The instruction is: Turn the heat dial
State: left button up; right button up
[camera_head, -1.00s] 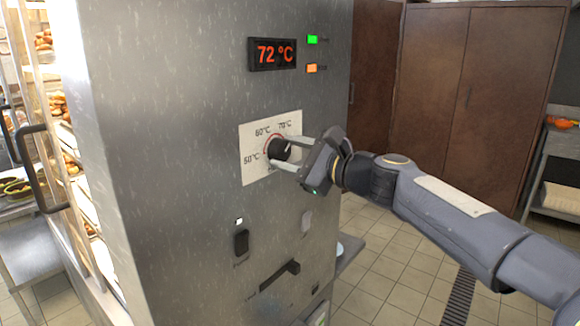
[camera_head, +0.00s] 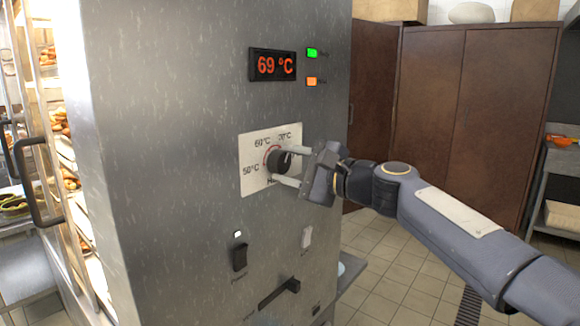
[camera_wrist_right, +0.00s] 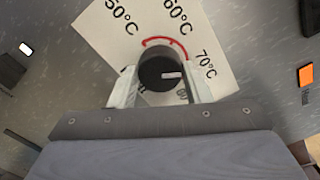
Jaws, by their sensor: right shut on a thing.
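The black heat dial (camera_head: 278,161) sits on a white scale plate (camera_head: 252,184) marked 50, 60 and 70 °C, on the front of the metal cabinet. It also shows in the right wrist view (camera_wrist_right: 160,66), with a pale pointer mark directed toward the 70 °C side. My right gripper (camera_head: 288,167) has one finger on each side of the dial and is shut on it. The display (camera_head: 273,64) above reads 69 °C. My left gripper is not in view.
A green light (camera_head: 313,53) and an orange light (camera_head: 312,82) are right of the display. A black power switch (camera_head: 240,256) and a lever (camera_head: 278,293) are below the dial. Brown cupboards (camera_head: 430,120) stand behind my right arm.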

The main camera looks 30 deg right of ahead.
jog(key=o, duration=1)
jog(key=v, duration=0.7)
jog(key=shift+s+d, duration=0.2)
jog(key=shift+s, duration=0.15)
jog(key=s+a+f+n+g+h, duration=0.1)
jog(key=s+a+f+n+g, duration=0.45)
jog(key=f, duration=0.55)
jog(key=s+a+f+n+g+h, duration=0.1)
jog(key=s+a+f+n+g, duration=0.1)
jog(key=s+f+n, duration=0.6)
jog(key=s+a+f+n+g+h, duration=0.1)
jog(key=s+a+f+n+g, duration=0.25)
jog(key=s+f, duration=0.75)
notch_tip(320, 180, up, 10)
jog(key=w+p, duration=0.2)
jog(key=p, duration=1.1)
jog(key=shift+w+n+h+p, duration=0.3)
jog(key=shift+p, duration=0.05)
